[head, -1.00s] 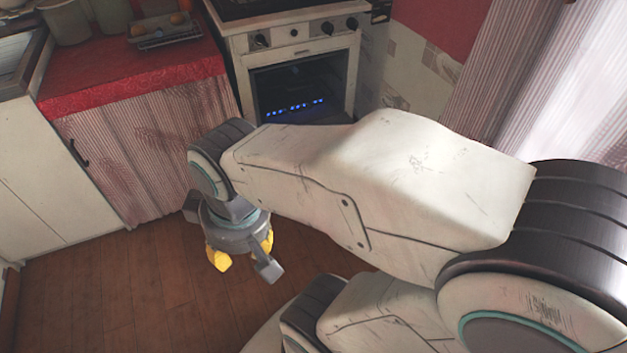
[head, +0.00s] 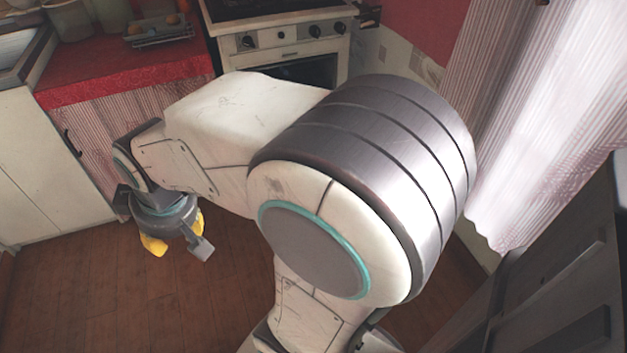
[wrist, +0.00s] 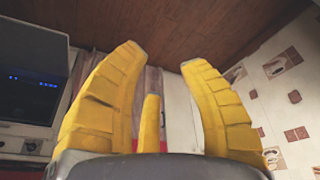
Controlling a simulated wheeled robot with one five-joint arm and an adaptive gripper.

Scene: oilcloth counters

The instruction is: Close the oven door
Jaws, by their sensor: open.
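The oven (head: 286,45) stands at the back in the head view, cream-coloured with dark knobs. My arm hides most of its front, and only the top of its dark opening shows. In the wrist view the oven (wrist: 32,85) is at the left, its dark front showing small blue lights. I cannot tell how far its door is open, as no door panel shows clearly. My gripper (head: 178,238) is low and to the left of the oven, over the floor. Its yellow fingers (wrist: 163,60) are spread apart and empty in the wrist view.
A red-topped counter (head: 120,78) with a striped curtain stands left of the oven, near my gripper, with a small rack (head: 157,32) on it. A pale curtain (head: 540,120) hangs at the right. The wooden floor (head: 80,290) at lower left is clear.

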